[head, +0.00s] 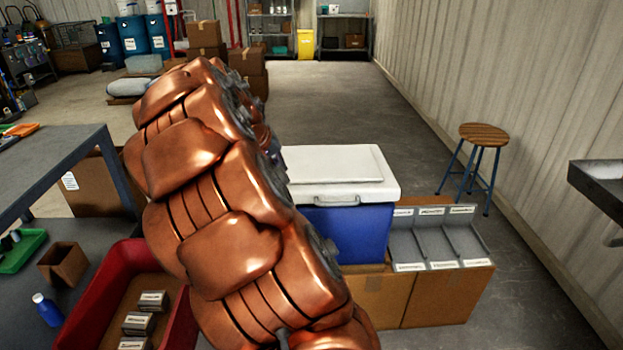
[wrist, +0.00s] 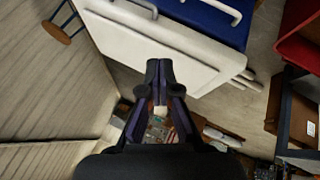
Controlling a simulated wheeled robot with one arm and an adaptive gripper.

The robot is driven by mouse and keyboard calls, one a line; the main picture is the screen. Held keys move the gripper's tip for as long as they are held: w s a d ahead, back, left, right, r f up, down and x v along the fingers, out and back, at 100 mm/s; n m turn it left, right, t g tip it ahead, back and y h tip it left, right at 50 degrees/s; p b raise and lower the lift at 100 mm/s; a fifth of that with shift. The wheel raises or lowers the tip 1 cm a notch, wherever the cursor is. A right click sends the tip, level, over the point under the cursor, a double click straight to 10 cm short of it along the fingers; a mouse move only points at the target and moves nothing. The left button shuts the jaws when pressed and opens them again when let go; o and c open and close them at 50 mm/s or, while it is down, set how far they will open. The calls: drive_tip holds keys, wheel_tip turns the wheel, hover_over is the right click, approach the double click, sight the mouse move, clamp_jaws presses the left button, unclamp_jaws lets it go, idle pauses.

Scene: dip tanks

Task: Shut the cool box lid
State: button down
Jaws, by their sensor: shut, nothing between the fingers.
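The cool box has a blue body (head: 350,228) and a white lid (head: 345,165) with a grey handle (head: 337,201) at the front edge. In the head view the lid lies roughly flat over the body; I see no clear gap, but my copper arm hides the left part. In the wrist view the white lid (wrist: 125,42) and blue body (wrist: 215,20) fill the upper middle. My gripper (wrist: 160,68) is shut and empty, its fingertips in front of the lid's edge. Whether they touch it I cannot tell. The head view hides my gripper behind the arm.
The cool box stands on cardboard boxes (head: 385,297) beside a grey labelled divider tray (head: 436,240). A stool (head: 483,135) stands by the right wall. A red bin (head: 78,310) and grey workbench (head: 50,160) are at left. The floor behind is open.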

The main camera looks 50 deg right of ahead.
drive_tip(key=w+d+f+h, duration=0.1)
drive_tip(key=w+d, duration=0.1)
drive_tip(key=d, duration=0.3)
drive_tip(key=w+d+f, duration=0.2)
drive_tip(key=d, duration=0.4)
drive_tip(key=s+a+f+p+x, duration=0.1)
drive_tip(key=s+p+x, duration=0.1)
drive_tip(key=x, duration=1)
drive_tip(key=shift+p, duration=0.7)
drive_tip(key=shift+f, duration=0.15)
